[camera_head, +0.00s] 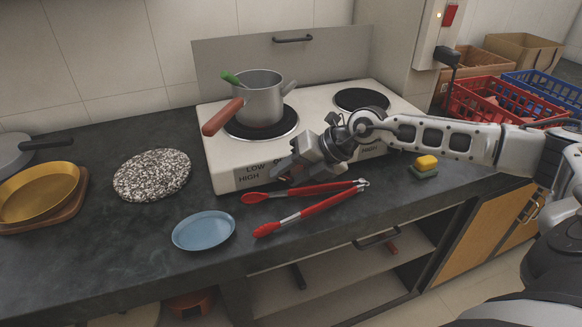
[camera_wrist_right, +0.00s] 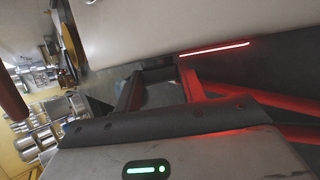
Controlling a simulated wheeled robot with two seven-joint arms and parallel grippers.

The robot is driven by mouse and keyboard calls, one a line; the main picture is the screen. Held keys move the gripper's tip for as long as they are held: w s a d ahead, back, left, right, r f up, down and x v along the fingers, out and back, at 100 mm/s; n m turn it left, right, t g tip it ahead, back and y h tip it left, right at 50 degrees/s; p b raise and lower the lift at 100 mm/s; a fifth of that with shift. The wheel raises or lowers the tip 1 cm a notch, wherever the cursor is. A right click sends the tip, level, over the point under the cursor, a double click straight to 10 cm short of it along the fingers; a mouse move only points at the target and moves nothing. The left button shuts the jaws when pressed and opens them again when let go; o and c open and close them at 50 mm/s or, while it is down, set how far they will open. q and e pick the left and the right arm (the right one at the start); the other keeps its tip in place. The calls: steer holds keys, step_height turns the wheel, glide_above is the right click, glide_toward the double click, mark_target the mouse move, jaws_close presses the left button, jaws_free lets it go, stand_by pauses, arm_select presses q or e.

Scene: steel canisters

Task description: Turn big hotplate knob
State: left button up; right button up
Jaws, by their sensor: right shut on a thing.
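The white two-plate hotplate (camera_head: 222,160) stands on the dark counter, with LOW and HIGH printed on its front left. My right gripper (camera_head: 282,172) is at the hotplate's front face, just right of that lettering, and covers the knob there. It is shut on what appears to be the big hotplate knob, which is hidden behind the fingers. In the right wrist view my gripper's fingers (camera_wrist_right: 160,88) reach to the pale hotplate edge (camera_wrist_right: 150,30); the knob is not clear there. My left gripper is not in view.
A pot (camera_head: 262,98) with a red handle sits on the left plate. Red tongs (camera_head: 312,208) lie just below my right gripper. A blue plate (camera_head: 203,231), a speckled round board (camera_head: 152,175) and a yellow sponge (camera_head: 427,162) are also on the counter.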

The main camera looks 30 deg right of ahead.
steer(key=shift+a+r+h+p, duration=0.15)
steer(key=shift+r+h+p, duration=0.4)
steer(key=shift+p, duration=0.7)
steer(key=shift+w+a+f+n+g+h+p, duration=0.15)
steer(key=shift+n+g+h+p, duration=0.2)
steer(key=shift+h+p, duration=0.4)
steer(key=shift+a+f+n+g+h, duration=0.15)
steer(key=shift+g+h, duration=0.1)
steer(key=shift+h, duration=0.35)
steer(key=shift+n+g+h, duration=0.1)
steer(key=shift+g+h, duration=0.1)
steer(key=shift+h, duration=0.4)
steer(key=shift+a+n+g+h+b, duration=0.1)
steer(key=shift+n+g+h+b, duration=0.3)
steer(key=shift+h, duration=0.9)
steer(key=o, duration=0.7)
